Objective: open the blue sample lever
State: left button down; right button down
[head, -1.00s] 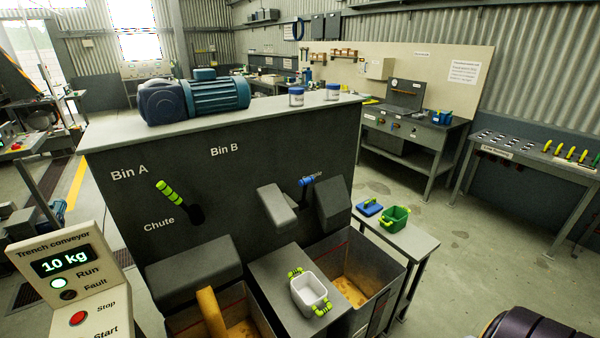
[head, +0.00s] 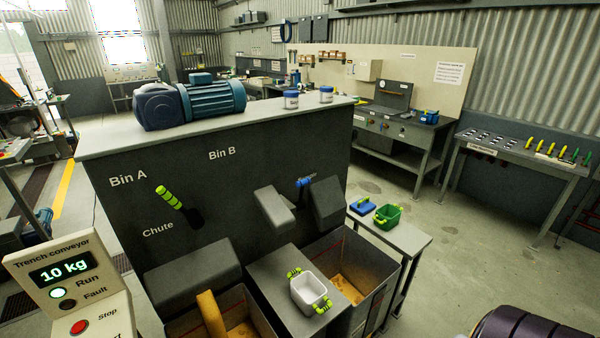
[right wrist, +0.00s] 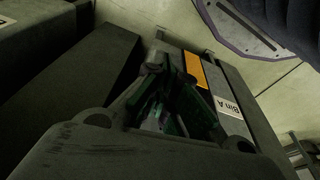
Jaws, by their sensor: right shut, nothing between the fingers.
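A lever with a green-yellow grip (head: 169,197) sits to the left, above the word Chute. My right gripper (right wrist: 178,110) shows only in the right wrist view, its dark fingers shut with nothing held. The blue lever is not visible in that view. My left gripper is in neither current view.
A white tub (head: 308,291) with green-yellow handles stands on a grey block between two open bins. A side table at right holds a green tub (head: 387,216) and a blue lid (head: 362,207). The control panel (head: 70,290) is at lower left.

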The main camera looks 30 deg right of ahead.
jog(key=w+r+n+t, duration=0.1)
jog(key=w+r, duration=0.6)
jog(key=r, duration=0.5)
jog(key=w+r+t+y+p, duration=0.15)
jog(key=w+r, duration=0.45)
jog(key=r, duration=0.6)
jog(key=w+r+n+t, duration=0.1)
jog(key=w+r, duration=0.6)
jog(key=r, duration=0.6)
jog(key=w+d+r+t, duration=0.2)
jog(key=w+d+r, duration=0.9)
jog(key=w+r, duration=0.2)
jog(key=w+d+r+m+t, duration=0.1)
jog(key=w+d+r, duration=0.2)
jog(key=d+r, duration=0.3)
jog(key=w+d+r+m+t, duration=0.2)
jog(key=d+r, duration=0.5)
jog(key=r, duration=0.4)
jog(key=shift+w+h, duration=0.45)
jog(key=shift+w, duration=0.35)
jog(key=shift+w, duration=0.2)
